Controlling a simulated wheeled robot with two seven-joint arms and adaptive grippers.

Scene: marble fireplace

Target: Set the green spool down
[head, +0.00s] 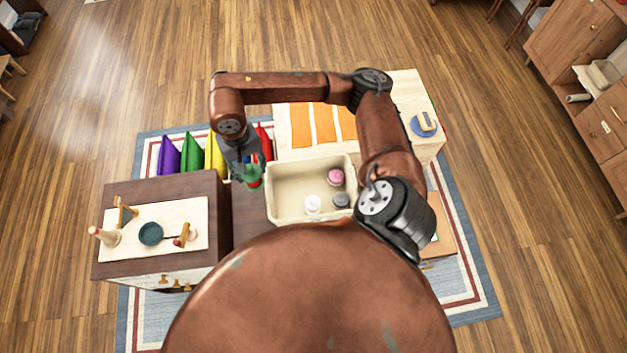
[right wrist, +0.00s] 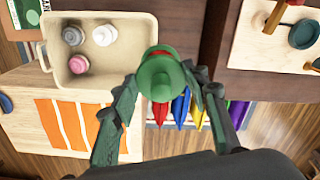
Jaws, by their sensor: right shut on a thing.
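The green spool (head: 252,175) is in my right gripper, just left of the cream bin (head: 293,216) in the head view. In the right wrist view the spool (right wrist: 161,76) sits between the two fingers of my right gripper (right wrist: 163,88), which is shut on it. Its round end faces the camera. Dark brown wood (right wrist: 182,28) shows beyond it in that view. I cannot tell how high the spool is above any surface. My left gripper is not in view.
The bin holds a pink spool (head: 335,177), a white one (head: 312,204) and a grey one (head: 341,200). A board (head: 187,215) with small items lies on the left cabinet. Coloured cushions (head: 191,151) stand behind. A striped light table (head: 408,92) adjoins the bin.

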